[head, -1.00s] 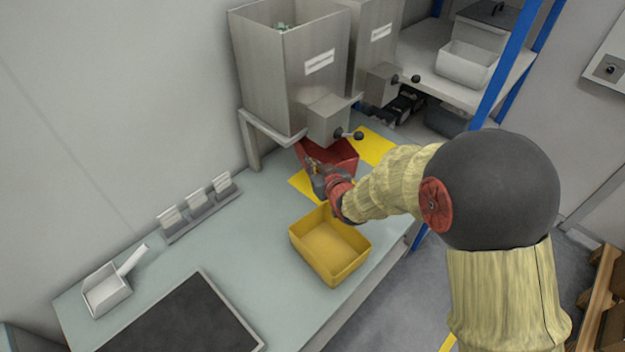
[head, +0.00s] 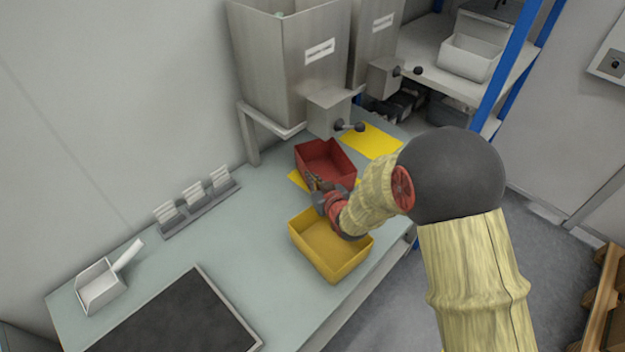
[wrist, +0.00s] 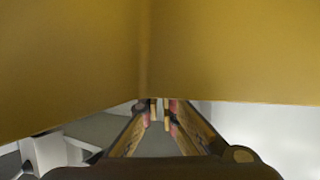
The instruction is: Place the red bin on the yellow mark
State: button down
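The red bin (head: 322,152) stands upright on the bench in the head view, partly over the near yellow mark (head: 297,180). A second yellow mark (head: 370,142) lies beyond it. My gripper (head: 314,183) is low at the bin's near side, its fingertips at or touching the near wall. The wrist view shows my fingers (wrist: 159,112) converging with a narrow gap. The red bin is not visible there, so I cannot tell whether they hold its wall. A yellow bin wall fills the top of that view.
The yellow bin (head: 296,235) sits just in front, under my wrist. Steel hoppers (head: 290,65) with a lever valve overhang the back of the bench. A card rack (head: 197,204), a white scoop (head: 100,290) and a dark mat (head: 185,325) are to the left.

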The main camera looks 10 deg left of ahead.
jog(key=c, duration=2.6)
grip_release()
jog(key=shift+f, duration=0.15)
jog(key=o, duration=0.5)
jog(key=shift+o, duration=0.3)
